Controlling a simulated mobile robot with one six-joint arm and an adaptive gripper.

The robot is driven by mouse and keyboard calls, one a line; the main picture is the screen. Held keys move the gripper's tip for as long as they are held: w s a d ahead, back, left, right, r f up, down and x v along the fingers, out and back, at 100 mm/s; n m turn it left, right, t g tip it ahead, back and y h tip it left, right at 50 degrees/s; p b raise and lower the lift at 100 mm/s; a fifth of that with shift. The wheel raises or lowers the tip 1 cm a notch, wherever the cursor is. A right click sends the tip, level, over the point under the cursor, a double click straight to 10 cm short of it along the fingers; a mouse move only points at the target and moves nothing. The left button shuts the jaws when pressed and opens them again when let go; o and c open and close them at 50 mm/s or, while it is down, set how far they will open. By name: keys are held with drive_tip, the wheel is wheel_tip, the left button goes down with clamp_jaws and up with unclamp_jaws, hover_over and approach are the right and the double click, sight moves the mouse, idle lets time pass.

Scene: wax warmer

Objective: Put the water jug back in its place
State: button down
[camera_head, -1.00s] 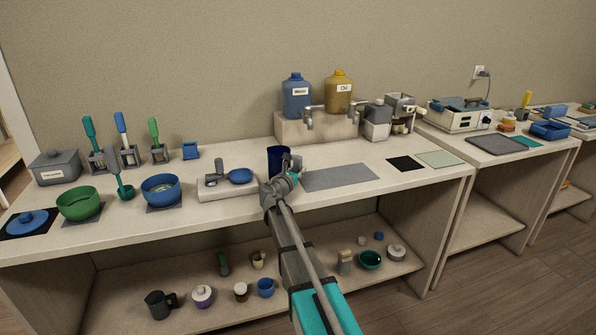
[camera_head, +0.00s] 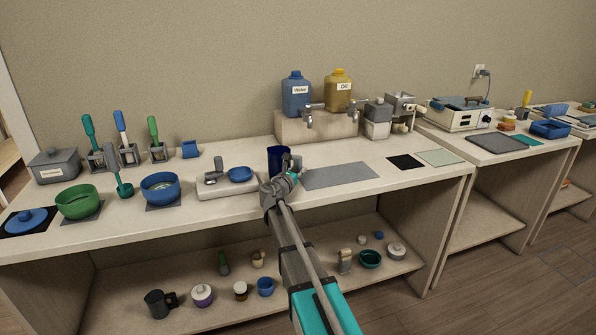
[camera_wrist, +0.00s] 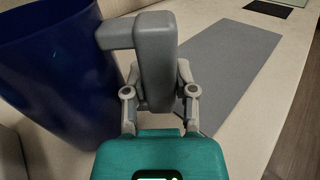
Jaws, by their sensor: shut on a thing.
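The water jug is a dark blue cup (camera_head: 277,158) with a grey handle. It stands upright at the counter's middle, just left of the large grey mat (camera_head: 340,176). In the wrist view, the jug's blue body (camera_wrist: 62,75) fills the left side and its grey handle (camera_wrist: 155,60) lies between my fingers. My gripper (camera_head: 288,180) is shut on the handle; the fingers also show in the wrist view (camera_wrist: 160,95). The jug's base is partly hidden, and I cannot tell whether it touches the counter.
A white tray (camera_head: 215,193) with a small blue bowl is close left of the jug. Behind are the water dispenser (camera_head: 296,95) and oil dispenser (camera_head: 339,92) with taps. A black square (camera_head: 406,162) and a pale green mat (camera_head: 440,159) lie bare at right.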

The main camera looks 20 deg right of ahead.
drive_tip(key=shift+f+b, duration=0.3)
idle(0.4)
drive_tip(key=shift+c, duration=1.7)
unclamp_jaws()
drive_tip(key=shift+v, duration=0.9)
drive_tip(key=shift+v, duration=1.05)
drive_tip(key=shift+v, duration=1.05)
drive_tip(key=shift+s+a, duration=0.2)
drive_tip(key=shift+a, duration=0.05)
drive_tip(key=shift+v, duration=0.9)
